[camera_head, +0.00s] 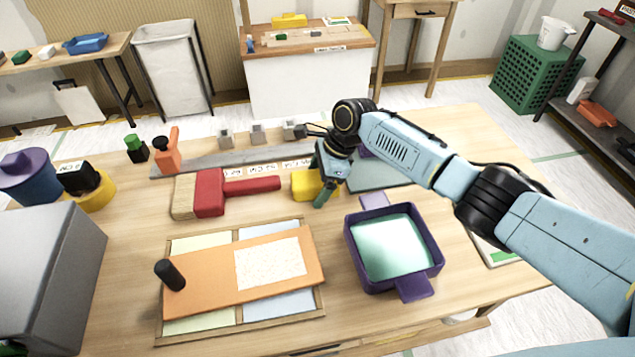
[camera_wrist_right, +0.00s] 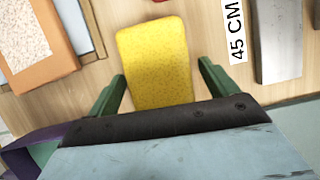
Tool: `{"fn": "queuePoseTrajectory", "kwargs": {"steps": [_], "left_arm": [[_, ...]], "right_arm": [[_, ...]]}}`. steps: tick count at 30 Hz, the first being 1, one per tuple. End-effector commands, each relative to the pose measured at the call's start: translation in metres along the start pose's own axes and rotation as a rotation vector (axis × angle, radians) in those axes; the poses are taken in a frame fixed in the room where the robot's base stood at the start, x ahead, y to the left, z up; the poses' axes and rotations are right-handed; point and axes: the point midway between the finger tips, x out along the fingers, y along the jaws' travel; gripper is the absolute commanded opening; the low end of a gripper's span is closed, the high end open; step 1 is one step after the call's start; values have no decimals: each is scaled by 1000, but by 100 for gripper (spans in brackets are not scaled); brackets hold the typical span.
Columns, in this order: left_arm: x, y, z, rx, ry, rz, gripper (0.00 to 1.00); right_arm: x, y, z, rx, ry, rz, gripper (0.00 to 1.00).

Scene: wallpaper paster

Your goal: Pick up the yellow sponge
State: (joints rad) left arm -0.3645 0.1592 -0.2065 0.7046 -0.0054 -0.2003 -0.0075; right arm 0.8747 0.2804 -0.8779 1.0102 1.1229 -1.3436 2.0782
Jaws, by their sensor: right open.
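The yellow sponge (camera_head: 305,184) lies on the table, just right of the red-handled brush (camera_head: 210,192), in the head view. My right gripper (camera_head: 322,184) is over the sponge's right end and hides part of it. In the right wrist view the sponge (camera_wrist_right: 157,62) lies between the two green fingers (camera_wrist_right: 160,86), with a gap visible on both sides near the fingertips. The right gripper is open. My left gripper is not in view.
A purple tray (camera_head: 437,262) with pale green liquid stands in front of the right arm. An orange board (camera_head: 210,275) with a dark knob lies at the front left. A grey metal strip (camera_head: 200,164) runs behind the sponge. A grey box (camera_head: 50,270) stands at the left.

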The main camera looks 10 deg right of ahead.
Motion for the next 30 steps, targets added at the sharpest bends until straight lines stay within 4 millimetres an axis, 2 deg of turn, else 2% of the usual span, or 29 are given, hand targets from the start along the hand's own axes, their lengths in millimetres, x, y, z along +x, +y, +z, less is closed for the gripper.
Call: {"fn": "queuePoseTrajectory", "kwargs": {"steps": [3,4,12,15,24,30], "left_arm": [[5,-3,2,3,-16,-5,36],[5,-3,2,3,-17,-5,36],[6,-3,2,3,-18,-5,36],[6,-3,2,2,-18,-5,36],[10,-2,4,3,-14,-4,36],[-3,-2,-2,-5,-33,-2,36]], "right_arm": [[6,0,-2,0,-1,1,85],[6,0,-2,-1,-1,0,82],[6,0,-2,-1,0,1,47],[6,0,-2,-1,0,0,38],[4,-1,-2,-2,1,-2,37],[-35,-1,16,-4,-3,-3,37]]}}
